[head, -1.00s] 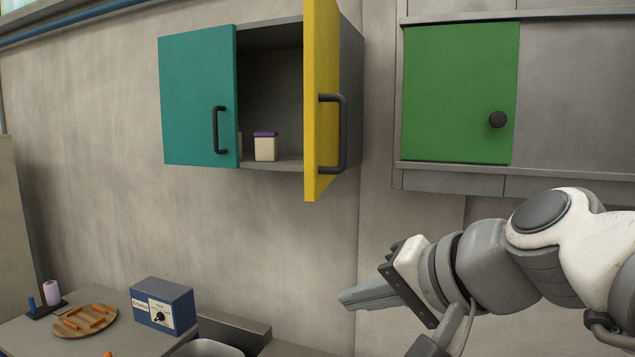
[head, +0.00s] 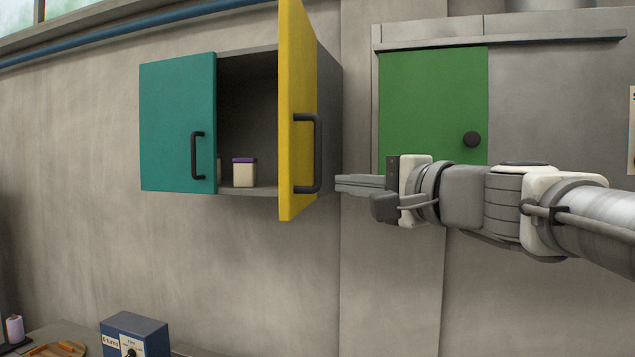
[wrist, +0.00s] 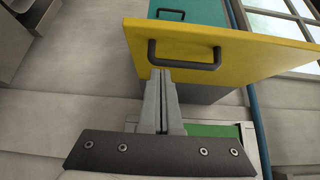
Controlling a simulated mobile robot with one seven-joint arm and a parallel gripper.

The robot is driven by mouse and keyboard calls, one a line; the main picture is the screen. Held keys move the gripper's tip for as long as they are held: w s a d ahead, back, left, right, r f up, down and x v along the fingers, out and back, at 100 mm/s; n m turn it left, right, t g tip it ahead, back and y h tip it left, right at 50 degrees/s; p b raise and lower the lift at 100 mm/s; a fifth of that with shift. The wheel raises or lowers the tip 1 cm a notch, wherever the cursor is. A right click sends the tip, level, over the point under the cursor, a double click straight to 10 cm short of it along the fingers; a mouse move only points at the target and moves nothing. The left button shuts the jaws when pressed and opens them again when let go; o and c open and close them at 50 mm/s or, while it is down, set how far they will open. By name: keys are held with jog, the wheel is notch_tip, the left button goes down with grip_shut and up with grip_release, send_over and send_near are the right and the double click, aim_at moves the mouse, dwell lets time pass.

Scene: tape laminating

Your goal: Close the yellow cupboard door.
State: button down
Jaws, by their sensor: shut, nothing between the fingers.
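The yellow cupboard door (head: 297,110) stands wide open, sticking out from the right side of the wall cupboard. Its dark handle (head: 317,153) is on the right-hand face. My gripper (head: 338,184) is shut and empty, pointing left, just right of the handle's lower part in the head view. In the wrist view the yellow door (wrist: 225,50) fills the upper part, with its handle (wrist: 185,55) just beyond the tips of my gripper (wrist: 160,75). I cannot tell whether the fingertips touch the handle or door.
The teal door (head: 178,120) covers the cupboard's left half. A pale container with a purple lid (head: 244,172) stands inside on the shelf. A green door (head: 430,105) is behind my arm at the right. A blue box (head: 135,335) sits below.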

aim_at(293, 181)
jog(key=x, duration=0.4)
jog(key=a+p, duration=0.1)
jog(key=a, duration=0.1)
jog(key=shift+w+a, duration=0.15)
jog(key=shift+a, duration=0.1)
jog(key=shift+w+a, duration=0.1)
jog(key=shift+a, duration=0.55)
jog(key=shift+a, duration=0.15)
